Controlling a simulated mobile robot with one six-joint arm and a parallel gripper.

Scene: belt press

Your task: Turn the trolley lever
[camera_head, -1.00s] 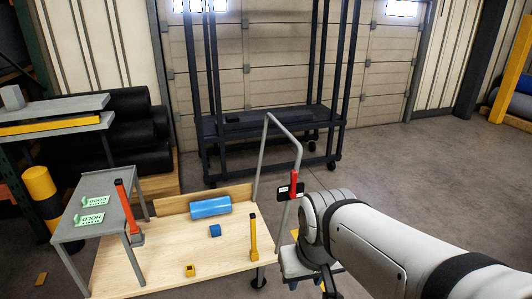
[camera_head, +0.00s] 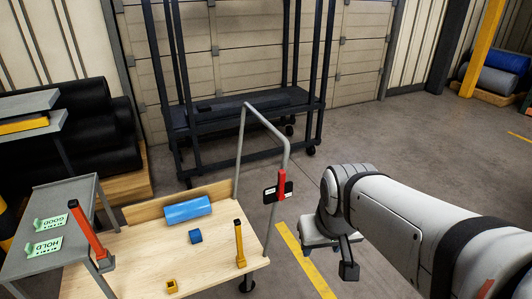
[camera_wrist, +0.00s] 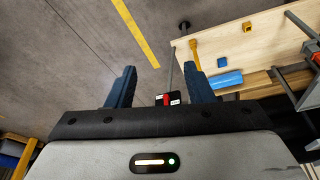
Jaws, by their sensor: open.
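The trolley lever (camera_head: 281,185) is a short red handle on a black plate with white labels. It stands upright on the grey tubular handle frame at the right end of the wooden trolley (camera_head: 212,248). In the wrist view the lever (camera_wrist: 166,99) shows small and far off, low between the fingers and partly hidden by the gripper body. My gripper (camera_wrist: 159,72) is open and empty, its two dark blue fingers apart. In the head view it hangs to the right of the lever, clear of it, partly hidden by the arm.
A yellow post (camera_head: 239,243), a blue cylinder (camera_head: 188,210), a blue cube (camera_head: 195,236) and a yellow block (camera_head: 172,286) are on the trolley. A grey side table (camera_head: 52,205) with a red-orange lever (camera_head: 87,230) is at left. A dark rack (camera_head: 245,110) stands behind. Floor at right is open.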

